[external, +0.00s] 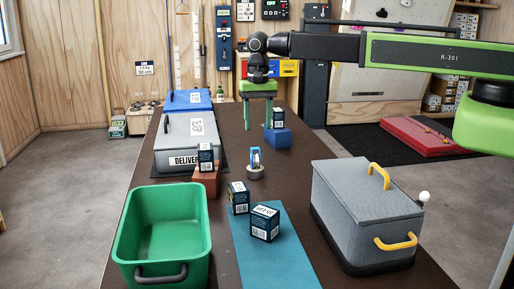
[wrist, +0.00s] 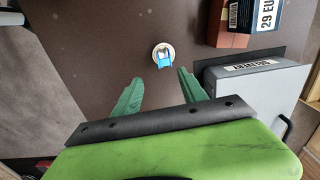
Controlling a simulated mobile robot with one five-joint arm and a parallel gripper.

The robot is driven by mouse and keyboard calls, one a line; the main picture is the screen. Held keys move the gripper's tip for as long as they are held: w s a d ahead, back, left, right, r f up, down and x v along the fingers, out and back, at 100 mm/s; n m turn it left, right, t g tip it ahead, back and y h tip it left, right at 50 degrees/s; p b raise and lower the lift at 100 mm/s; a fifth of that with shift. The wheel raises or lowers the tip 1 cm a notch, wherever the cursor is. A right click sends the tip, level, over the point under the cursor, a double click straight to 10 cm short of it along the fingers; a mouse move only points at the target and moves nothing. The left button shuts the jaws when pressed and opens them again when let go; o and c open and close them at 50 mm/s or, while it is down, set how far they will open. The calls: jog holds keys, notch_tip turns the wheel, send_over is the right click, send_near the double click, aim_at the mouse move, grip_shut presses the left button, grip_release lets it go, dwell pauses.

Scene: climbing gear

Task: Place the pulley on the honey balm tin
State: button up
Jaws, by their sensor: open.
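The blue pulley (external: 255,157) stands upright on a small round pale tin (external: 255,173), which appears to be the honey balm tin, in the middle of the dark table. In the wrist view the blue pulley (wrist: 166,59) overlaps the pale round tin (wrist: 156,52), just beyond my fingertips. My gripper (external: 258,125) is open and empty, pointing down. In the external view it appears above and behind the pulley, apart from it. The green fingers also show spread in the wrist view (wrist: 160,78). The tin's label cannot be read.
Dark boxes stand on a blue block (external: 277,140), a terracotta block (external: 205,181) and the blue mat (external: 272,262). A green bin (external: 161,215) is front left, a grey lidded box (external: 360,215) front right. A grey delivery case (external: 186,139) is at left.

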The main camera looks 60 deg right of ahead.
jog(key=s+d+n, duration=0.4)
jog(key=s+d, duration=0.2)
jog(key=d, duration=0.5)
jog(key=s+d+n, duration=0.4)
jog(key=s+d, duration=0.3)
jog(key=d, duration=0.4)
jog(key=shift+s+n, duration=0.15)
jog(key=shift+n, duration=0.15)
jog(key=shift+a+f+b, duration=0.1)
jog(key=shift+f+b, duration=0.35)
